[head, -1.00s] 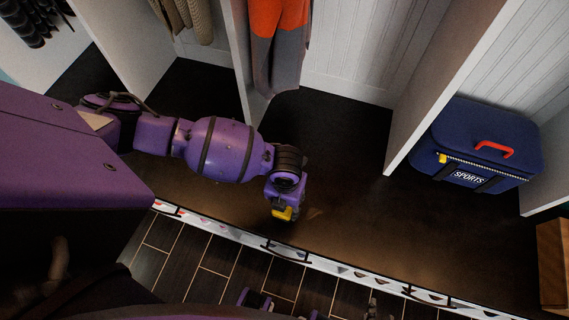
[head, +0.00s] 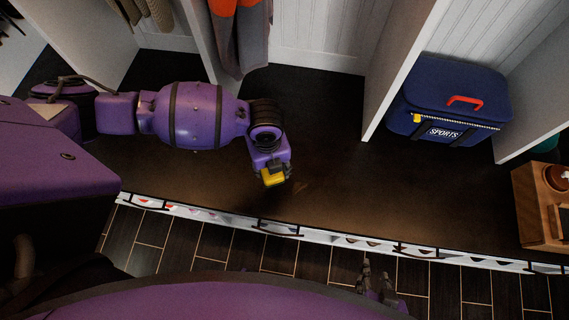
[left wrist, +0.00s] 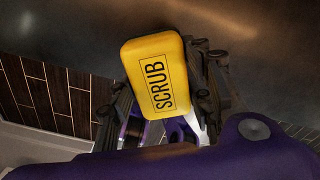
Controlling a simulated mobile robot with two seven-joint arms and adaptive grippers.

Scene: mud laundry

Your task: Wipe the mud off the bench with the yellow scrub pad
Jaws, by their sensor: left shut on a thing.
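The yellow scrub pad (head: 272,177) is held in my left gripper (head: 273,174), low over the dark brown bench (head: 350,205). In the left wrist view the pad (left wrist: 157,75) shows its "SCRUB" label, with the fingers of my left gripper (left wrist: 165,95) on both sides of it. I cannot tell whether the pad touches the bench. A faint lighter brown smear (head: 301,187) shows on the bench just right of the pad. The edges of any mud are hard to make out. My right gripper (head: 376,279) is at the bottom, in front of the bench, with its fingers apart and empty.
A blue sports bag (head: 450,105) stands on the bench at the right, beyond a white divider (head: 400,65). Orange and grey clothing (head: 240,35) hangs behind my left arm. A wooden box (head: 540,210) is at the far right. The bench middle is clear.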

